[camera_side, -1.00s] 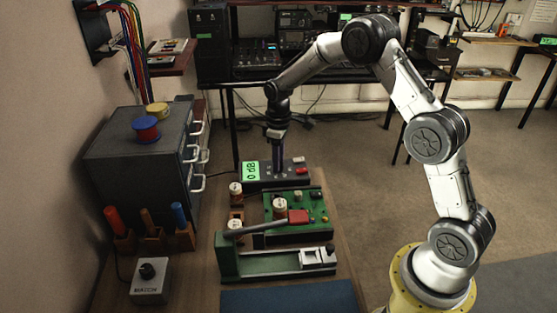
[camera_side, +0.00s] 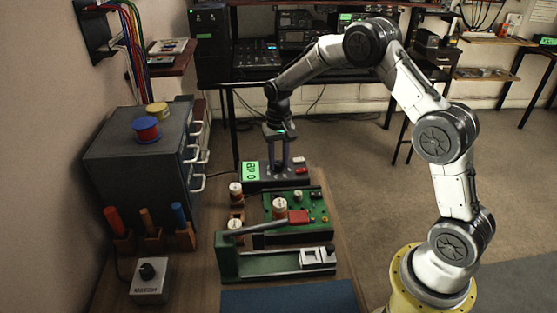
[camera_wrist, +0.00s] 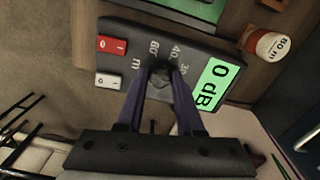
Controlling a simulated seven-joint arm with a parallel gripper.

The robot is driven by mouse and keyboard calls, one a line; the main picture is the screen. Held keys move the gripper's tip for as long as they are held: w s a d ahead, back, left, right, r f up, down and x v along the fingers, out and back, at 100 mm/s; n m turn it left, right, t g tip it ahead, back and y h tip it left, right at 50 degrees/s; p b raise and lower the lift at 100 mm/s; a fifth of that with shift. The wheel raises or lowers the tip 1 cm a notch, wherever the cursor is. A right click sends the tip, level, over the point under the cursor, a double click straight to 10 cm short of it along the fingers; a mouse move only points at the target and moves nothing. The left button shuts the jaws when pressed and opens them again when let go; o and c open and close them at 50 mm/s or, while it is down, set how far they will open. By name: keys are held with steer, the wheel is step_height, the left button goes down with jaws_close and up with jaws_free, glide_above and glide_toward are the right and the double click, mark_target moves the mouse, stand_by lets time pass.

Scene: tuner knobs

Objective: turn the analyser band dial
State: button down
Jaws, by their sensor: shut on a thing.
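The analyser (camera_side: 262,183) is a dark box at the back of the bench, with a green display (camera_side: 250,171) that also shows in the wrist view (camera_wrist: 214,83) and reads 0 dB. The band dial (camera_wrist: 160,72) is a dark knob on its top face, with 80 m, 40 and 30 marks beside it. My gripper (camera_side: 278,173) points down over the analyser. In the wrist view my gripper (camera_wrist: 162,74) has a finger on either side of the dial and is shut on it. The fingers cover part of the dial, and its pointer cannot be made out.
Next to the dial are a red switch (camera_wrist: 111,45) and a white button (camera_wrist: 108,80). A green circuit board (camera_side: 312,207), a coil marked 80 m (camera_wrist: 272,46) and a green-based lever tool (camera_side: 270,265) stand nearer. A grey drawer cabinet (camera_side: 135,165) is at left.

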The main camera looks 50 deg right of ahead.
mark_target(278, 164)
steer(key=m, duration=0.5)
stand_by(0.6)
steer(key=c, duration=0.5)
jaws_free()
steer(key=shift+c, duration=0.2)
step_height(278, 164, up, 14)
